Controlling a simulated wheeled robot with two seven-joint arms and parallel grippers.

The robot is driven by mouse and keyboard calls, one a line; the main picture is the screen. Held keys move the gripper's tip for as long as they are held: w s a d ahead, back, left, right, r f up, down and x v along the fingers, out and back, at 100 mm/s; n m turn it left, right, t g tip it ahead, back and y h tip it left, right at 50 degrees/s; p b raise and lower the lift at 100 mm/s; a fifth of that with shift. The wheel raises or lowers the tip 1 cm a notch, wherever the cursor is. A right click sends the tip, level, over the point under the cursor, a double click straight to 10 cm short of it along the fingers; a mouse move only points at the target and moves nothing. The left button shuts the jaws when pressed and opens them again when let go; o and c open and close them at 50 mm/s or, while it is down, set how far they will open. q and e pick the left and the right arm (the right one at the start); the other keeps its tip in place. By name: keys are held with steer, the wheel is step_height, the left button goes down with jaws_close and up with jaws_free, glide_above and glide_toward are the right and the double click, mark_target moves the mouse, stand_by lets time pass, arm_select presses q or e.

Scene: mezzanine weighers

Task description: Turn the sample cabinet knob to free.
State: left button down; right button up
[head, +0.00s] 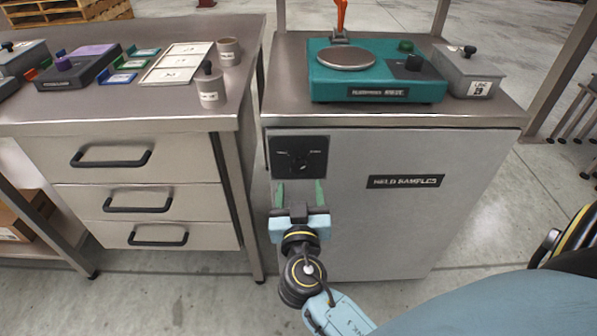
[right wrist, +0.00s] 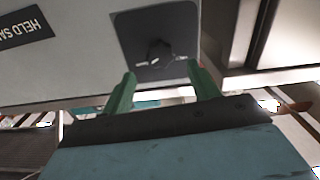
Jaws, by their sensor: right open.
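The sample cabinet (head: 400,220) is a grey box with a dark "HELD SAMPLES" label (head: 405,181). A dark plate at its upper left carries a black knob (head: 299,158). The knob also shows in the right wrist view (right wrist: 159,53), on the dark plate (right wrist: 180,30) beyond the fingers. The lettering on the plate is too small to read. My right gripper (head: 300,192) is open, with green fingers pointing up just below the plate. In the right wrist view its fingertips (right wrist: 163,75) stand apart, with the knob between and beyond them, not touched. My left gripper is not in view.
A teal scale (head: 375,70) and a grey lidded box (head: 468,72) stand on the cabinet top. To the left, a bench with drawers (head: 130,163) holds cups, trays and dark boxes. A metal leg (head: 240,200) stands close left of the cabinet.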

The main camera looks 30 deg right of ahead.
mark_target(299, 169)
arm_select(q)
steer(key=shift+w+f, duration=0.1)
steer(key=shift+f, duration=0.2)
arm_select(e)
steer(key=x, duration=0.6)
steer(key=shift+a, duration=0.1)
steer(key=shift+c, duration=0.4)
steer(key=c, duration=0.9)
